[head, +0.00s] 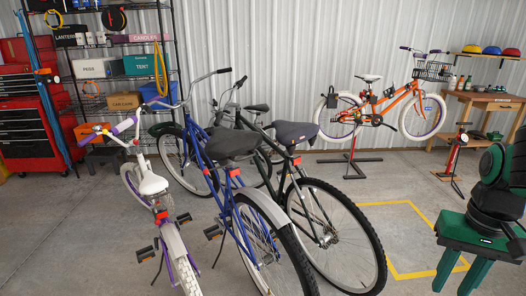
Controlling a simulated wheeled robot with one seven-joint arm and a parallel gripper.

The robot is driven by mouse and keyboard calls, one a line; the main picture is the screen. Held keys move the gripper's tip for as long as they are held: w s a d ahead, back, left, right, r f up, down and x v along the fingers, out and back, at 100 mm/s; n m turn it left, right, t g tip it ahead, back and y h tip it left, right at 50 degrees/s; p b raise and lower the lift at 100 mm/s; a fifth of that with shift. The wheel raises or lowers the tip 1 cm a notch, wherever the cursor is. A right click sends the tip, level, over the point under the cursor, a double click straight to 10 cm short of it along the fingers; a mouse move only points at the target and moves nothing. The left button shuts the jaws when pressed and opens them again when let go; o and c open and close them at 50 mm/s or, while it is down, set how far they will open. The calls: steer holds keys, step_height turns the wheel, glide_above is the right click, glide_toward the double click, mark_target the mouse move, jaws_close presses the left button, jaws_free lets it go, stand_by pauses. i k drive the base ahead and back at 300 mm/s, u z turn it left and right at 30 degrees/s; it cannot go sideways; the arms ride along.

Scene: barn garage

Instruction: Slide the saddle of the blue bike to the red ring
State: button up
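The blue bike (198,150) stands in the middle row of bikes, its rear wheel toward me. Its dark grey saddle (231,142) sits on top of the seat post. A small red patch (235,172) shows below the saddle near the post; I cannot tell whether it is the red ring or a reflector. My gripper (455,288), with green fingers, hangs at the lower right, well apart from the bike. Its fingers are spread, with nothing seen between them.
A white-purple bike (152,185) stands close on the left, a dark green bike (292,178) close on the right. An orange bike (385,110) is on a stand behind. A yellow floor outline (420,213) encloses bare floor. A workbench (490,98) stands back right.

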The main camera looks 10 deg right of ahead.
mark_target(225, 144)
steer(key=u, duration=0.4)
steer(key=i, duration=1.1)
steer(key=u, duration=0.75)
